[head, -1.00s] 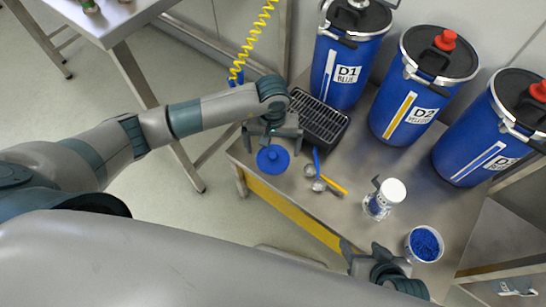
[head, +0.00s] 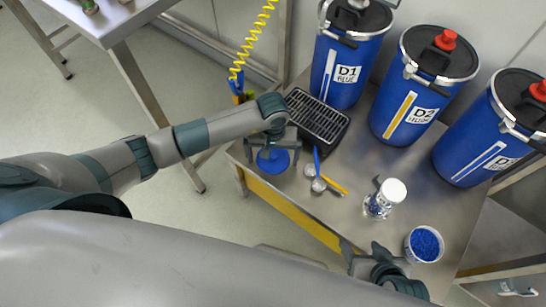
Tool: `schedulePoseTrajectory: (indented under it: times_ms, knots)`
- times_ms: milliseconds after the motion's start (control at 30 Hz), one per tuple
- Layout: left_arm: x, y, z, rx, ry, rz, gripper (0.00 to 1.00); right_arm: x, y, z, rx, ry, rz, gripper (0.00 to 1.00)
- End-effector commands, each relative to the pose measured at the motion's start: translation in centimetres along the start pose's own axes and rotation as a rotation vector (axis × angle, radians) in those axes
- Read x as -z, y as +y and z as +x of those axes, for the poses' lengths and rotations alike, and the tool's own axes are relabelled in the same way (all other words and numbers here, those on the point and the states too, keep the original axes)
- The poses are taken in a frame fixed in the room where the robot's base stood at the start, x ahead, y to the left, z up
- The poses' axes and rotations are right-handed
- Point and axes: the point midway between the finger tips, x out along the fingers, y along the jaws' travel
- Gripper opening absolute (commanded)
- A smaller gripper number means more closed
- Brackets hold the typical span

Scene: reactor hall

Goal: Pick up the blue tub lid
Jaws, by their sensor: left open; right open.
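The blue tub lid (head: 272,168) is a round blue disc lying flat near the left end of the steel table. My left gripper (head: 272,156) is open directly over the lid, with its fingers spread to either side and hiding the lid's middle. I cannot tell whether the fingers touch it. A tub of blue granules (head: 424,244) stands uncovered at the table's right front. My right gripper (head: 362,250) is open and empty at the table's front edge, left of the tub.
Blue drums D1 (head: 340,75), D2 (head: 415,95) and another (head: 478,150) line the back. A black grated tray (head: 318,118) lies behind the lid.

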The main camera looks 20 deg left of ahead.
Motion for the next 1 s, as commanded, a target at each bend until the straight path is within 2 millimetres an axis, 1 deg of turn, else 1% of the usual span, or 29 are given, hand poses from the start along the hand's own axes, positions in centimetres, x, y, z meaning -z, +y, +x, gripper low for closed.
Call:
schedulePoseTrajectory:
  times_ms: [400, 433, 467, 500, 567, 1000]
  knots:
    - [0.04, 0.02, -0.03, -0.001, 0.001, 0.0, 1.0, -0.02, -0.06, -0.04, 0.001, 0.0, -0.001, 0.61]
    - [0.04, 0.02, -0.04, -0.001, 0.001, 0.0, 0.98, -0.03, -0.06, -0.05, 0.001, 0.0, -0.001, 0.61]
    - [0.04, 0.01, -0.04, -0.001, 0.001, 0.0, 0.9, -0.04, -0.06, -0.04, 0.001, -0.001, -0.001, 0.61]
    - [0.04, 0.02, -0.04, -0.001, 0.001, 0.0, 0.81, -0.05, -0.06, -0.05, 0.001, -0.001, -0.001, 0.61]
    - [0.04, 0.01, -0.04, -0.001, 0.001, 0.0, 0.67, -0.05, -0.07, -0.05, 0.001, -0.001, -0.001, 0.61]
    - [0.1, 0.03, -0.31, -0.001, 0.002, 0.0, 0.66, -0.05, -0.07, -0.07, 0.001, -0.002, -0.001, 0.61]
